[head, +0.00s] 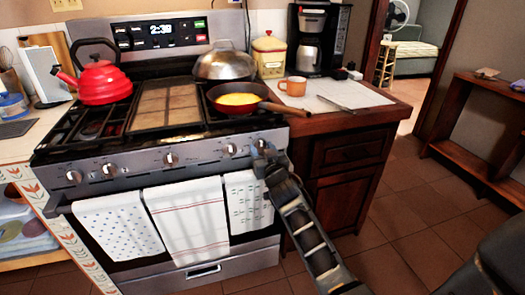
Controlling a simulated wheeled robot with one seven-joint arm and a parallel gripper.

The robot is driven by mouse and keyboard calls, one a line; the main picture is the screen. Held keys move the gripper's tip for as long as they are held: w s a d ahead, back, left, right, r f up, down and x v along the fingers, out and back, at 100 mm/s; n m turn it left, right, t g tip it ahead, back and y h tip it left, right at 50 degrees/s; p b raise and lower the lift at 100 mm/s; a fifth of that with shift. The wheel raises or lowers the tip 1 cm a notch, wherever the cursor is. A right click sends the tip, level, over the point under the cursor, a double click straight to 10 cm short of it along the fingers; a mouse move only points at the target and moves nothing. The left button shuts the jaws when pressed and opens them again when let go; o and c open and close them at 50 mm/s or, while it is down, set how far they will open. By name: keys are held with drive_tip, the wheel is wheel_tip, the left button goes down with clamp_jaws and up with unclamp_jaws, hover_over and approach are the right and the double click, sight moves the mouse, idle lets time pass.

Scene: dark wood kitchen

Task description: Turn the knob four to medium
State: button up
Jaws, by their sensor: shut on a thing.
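The stove (140,167) has a row of silver knobs on its front panel. From the left they show a knob (74,177), a second (109,169), a middle one (171,159) and one to its right (230,150). The rightmost knob (259,144) is mostly hidden by my gripper (261,152). My gripper is at the right end of the panel, shut on that rightmost knob. The knob's pointer cannot be made out, so its setting is unclear. No number labels are readable.
A pan (226,109) with yellow food sits at the right burner, its handle (284,110) reaching over the front right above my gripper. A red kettle (104,83) stands at left. Towels (187,225) hang from the oven handle below the knobs. Open floor (385,255) lies right.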

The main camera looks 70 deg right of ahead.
drive_tip(key=c, duration=0.4)
drive_tip(key=shift+n, duration=0.4)
drive_tip(key=n, duration=0.3)
drive_tip(key=shift+a+n, duration=0.1)
drive_tip(key=shift+n, duration=0.3)
drive_tip(key=n, duration=0.3)
drive_tip(key=shift+n, duration=0.3)
drive_tip(key=n+p, duration=0.1)
drive_tip(key=n, duration=0.8)
drive_tip(key=shift+p, duration=0.35)
drive_tip(key=shift+f+n, duration=0.1)
drive_tip(key=shift+n, duration=0.4)
